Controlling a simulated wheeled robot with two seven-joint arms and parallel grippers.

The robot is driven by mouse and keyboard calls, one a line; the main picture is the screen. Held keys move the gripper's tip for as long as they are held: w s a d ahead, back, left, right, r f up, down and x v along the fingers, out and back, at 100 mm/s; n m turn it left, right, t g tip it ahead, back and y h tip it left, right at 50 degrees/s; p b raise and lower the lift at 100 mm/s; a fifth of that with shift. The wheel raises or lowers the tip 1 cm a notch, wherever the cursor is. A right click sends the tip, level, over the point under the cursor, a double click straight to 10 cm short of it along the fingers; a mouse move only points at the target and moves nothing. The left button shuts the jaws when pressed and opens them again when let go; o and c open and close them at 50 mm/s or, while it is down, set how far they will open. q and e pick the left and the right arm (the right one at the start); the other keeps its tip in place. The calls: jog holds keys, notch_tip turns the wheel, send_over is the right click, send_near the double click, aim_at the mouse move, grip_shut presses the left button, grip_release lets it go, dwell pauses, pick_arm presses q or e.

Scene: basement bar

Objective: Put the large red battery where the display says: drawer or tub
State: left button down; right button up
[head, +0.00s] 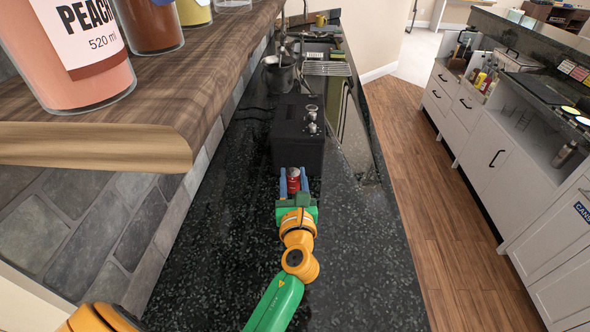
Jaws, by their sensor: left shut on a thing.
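My left gripper (293,184) reaches forward over the dark counter, its blue fingers on both sides of a red cylinder with a light top, the large red battery (294,176). It is shut on the battery, right in front of a black box-shaped appliance (298,135). I cannot tell whether the battery touches the counter. My right gripper is not in view.
A wooden shelf (150,120) with jars, one labelled PEACH (85,60), overhangs the left side. The black speckled counter (370,270) is clear in front. A sink (318,50) lies farther back. White cabinets with drawers (465,103) stand across the wooden floor (425,170).

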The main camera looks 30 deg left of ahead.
pick_arm(q)
jog(key=shift+w+a, duration=0.1)
jog(key=shift+w, duration=0.1)
jog(key=f+b, duration=0.2)
jog(key=f, duration=0.1)
jog(key=s+f+b, duration=0.1)
jog(key=f, duration=0.1)
jog(key=shift+d, duration=0.4)
notch_tip(320, 180, down, 5)
jog(key=shift+w+a+r+b, duration=0.1)
jog(key=shift+r+b, duration=0.1)
jog(key=shift+b, duration=0.8)
jog(key=shift+r, duration=0.1)
jog(key=shift+c, duration=2.4)
grip_release()
